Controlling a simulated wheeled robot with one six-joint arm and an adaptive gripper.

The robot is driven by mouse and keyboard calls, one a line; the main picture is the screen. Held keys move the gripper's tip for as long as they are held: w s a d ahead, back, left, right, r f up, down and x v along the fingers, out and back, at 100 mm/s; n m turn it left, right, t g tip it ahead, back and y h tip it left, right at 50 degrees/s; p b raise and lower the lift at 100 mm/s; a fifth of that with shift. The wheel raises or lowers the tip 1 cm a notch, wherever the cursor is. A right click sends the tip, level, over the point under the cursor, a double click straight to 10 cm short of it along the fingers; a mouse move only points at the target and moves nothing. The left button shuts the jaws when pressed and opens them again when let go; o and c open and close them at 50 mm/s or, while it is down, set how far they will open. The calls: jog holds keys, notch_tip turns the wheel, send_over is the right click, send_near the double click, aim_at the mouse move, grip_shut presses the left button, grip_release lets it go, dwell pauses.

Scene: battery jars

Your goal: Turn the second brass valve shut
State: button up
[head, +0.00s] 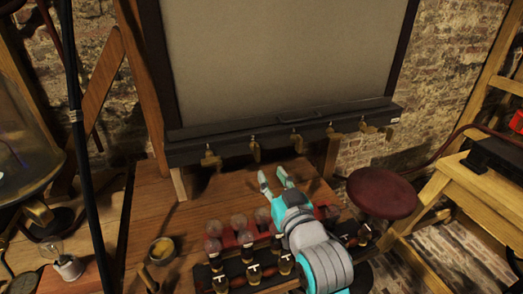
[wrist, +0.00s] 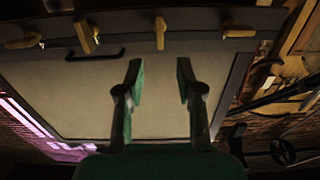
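A row of small brass valves hangs along the dark rail (head: 280,133) under the large grey panel. Counting from the left in the head view, the second brass valve (head: 255,150) is near the middle-left of the rail. In the wrist view the scene looks upside down, and this seems to be the valve (wrist: 160,32) in line with the gap between my fingers. Its handle there points across the rail. My gripper (head: 275,178) is open and empty, below and in front of the rail. Its two fingers (wrist: 159,80) are apart and touch no valve.
The first brass valve (head: 210,156) and third brass valve (head: 297,142) are neighbours. Glass jars (head: 238,222) and dark bottles stand on the wooden bench (head: 150,215) beneath my arm. A round red stool (head: 382,193) is at right.

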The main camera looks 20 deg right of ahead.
aim_at(259, 153)
jog(key=w, duration=1)
jog(key=shift+w, duration=0.25)
grip_shut()
